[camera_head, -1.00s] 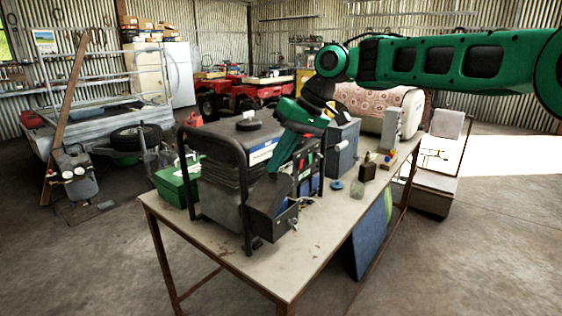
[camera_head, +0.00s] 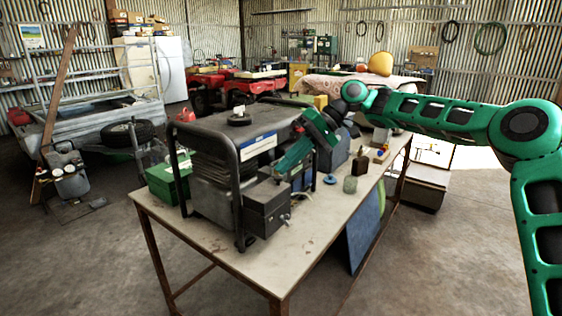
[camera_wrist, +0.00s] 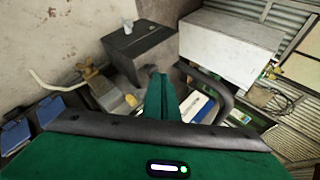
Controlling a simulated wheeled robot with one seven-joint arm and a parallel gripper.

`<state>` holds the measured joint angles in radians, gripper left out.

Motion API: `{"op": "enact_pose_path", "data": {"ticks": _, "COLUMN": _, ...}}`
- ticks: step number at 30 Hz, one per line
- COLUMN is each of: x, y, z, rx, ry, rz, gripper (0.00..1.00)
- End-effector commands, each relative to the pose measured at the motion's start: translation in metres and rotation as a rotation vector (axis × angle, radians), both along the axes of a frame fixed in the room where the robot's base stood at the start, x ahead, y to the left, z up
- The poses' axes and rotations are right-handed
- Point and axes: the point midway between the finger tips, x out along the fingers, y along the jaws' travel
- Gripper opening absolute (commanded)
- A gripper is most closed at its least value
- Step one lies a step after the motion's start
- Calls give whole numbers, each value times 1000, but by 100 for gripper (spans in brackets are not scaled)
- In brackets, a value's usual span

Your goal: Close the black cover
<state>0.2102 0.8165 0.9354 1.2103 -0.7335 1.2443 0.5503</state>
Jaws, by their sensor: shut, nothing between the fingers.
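The black cover (camera_head: 265,191) lies flat as the top of a small dark box (camera_head: 268,218) on the front right of the generator (camera_head: 212,165). No opening shows between cover and box. The cover also shows as a dark flat panel in the wrist view (camera_wrist: 140,38), with a small pale piece on it. My gripper (camera_head: 281,174) is shut and empty, pointing down-left just behind the box's upper edge. In the wrist view the fingertips (camera_wrist: 154,72) are beside the box; I cannot tell whether they touch it.
The generator's black tube frame (camera_head: 237,190) stands close to my gripper. A green box (camera_head: 165,183), a glass jar (camera_head: 350,185) and a blue disc (camera_head: 330,180) are on the table (camera_head: 215,245). The table's front is clear.

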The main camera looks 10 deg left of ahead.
Motion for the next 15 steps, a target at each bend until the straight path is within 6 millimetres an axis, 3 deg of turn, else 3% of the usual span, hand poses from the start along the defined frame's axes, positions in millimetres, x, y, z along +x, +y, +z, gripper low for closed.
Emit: {"op": "enact_pose_path", "data": {"ticks": 15, "x": 11, "y": -6, "z": -20, "rx": -5, "ry": 3, "rz": 0, "gripper": 0}}
